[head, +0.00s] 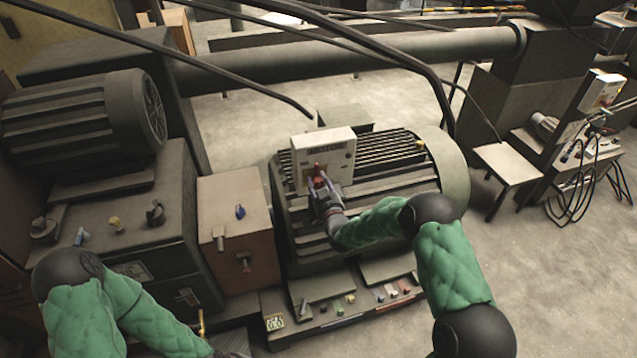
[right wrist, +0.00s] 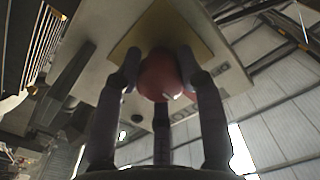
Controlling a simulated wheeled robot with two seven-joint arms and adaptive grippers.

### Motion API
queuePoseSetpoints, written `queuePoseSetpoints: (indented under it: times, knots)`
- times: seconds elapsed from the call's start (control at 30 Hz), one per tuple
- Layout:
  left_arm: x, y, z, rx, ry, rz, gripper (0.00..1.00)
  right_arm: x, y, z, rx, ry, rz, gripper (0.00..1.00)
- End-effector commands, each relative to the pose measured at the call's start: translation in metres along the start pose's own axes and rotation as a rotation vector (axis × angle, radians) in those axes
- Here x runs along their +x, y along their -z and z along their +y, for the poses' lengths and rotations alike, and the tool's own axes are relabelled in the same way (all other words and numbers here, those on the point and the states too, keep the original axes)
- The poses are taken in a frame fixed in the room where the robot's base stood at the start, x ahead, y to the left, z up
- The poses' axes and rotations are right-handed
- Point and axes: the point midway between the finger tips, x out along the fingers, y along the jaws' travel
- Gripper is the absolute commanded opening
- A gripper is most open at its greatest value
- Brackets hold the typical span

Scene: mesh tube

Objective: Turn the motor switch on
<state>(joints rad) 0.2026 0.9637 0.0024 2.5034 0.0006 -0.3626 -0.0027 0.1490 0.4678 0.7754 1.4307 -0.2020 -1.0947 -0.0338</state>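The motor switch is a red knob (head: 317,167) on a yellow plate, on the front of a pale switch box (head: 336,145) that stands on the large ribbed motor (head: 385,185). My right gripper (head: 318,181) is at the knob, reaching it from the front. In the right wrist view the red knob (right wrist: 161,76) sits between the dark fingers of my right gripper (right wrist: 158,72), which close around it from the sides and below. The fingers hide part of the knob, and its turned angle cannot be read. My left gripper is out of view below the head view's bottom edge.
A brown box (head: 237,225) with small knobs stands left of the motor, beside a dark machine (head: 125,240). Black cables (head: 400,62) hang over the motor. A low ledge with small coloured parts (head: 385,293) lies below it. Open floor (head: 545,270) is at the right.

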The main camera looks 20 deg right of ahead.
Motion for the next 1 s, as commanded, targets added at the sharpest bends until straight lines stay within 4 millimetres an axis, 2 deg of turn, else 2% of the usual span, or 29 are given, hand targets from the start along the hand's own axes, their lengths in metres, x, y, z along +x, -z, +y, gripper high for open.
queuePoseSetpoints:
  times: [0.47,0.67,1.0]
  knots:
    - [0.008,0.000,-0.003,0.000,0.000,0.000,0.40,0.002,0.005,0.000,0.048,0.003,0.014,0.06]
    - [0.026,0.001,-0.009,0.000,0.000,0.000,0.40,0.003,0.005,0.001,0.165,0.004,0.018,0.06]
    - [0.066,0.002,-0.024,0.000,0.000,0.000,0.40,0.003,0.006,0.003,0.476,0.007,0.023,0.06]
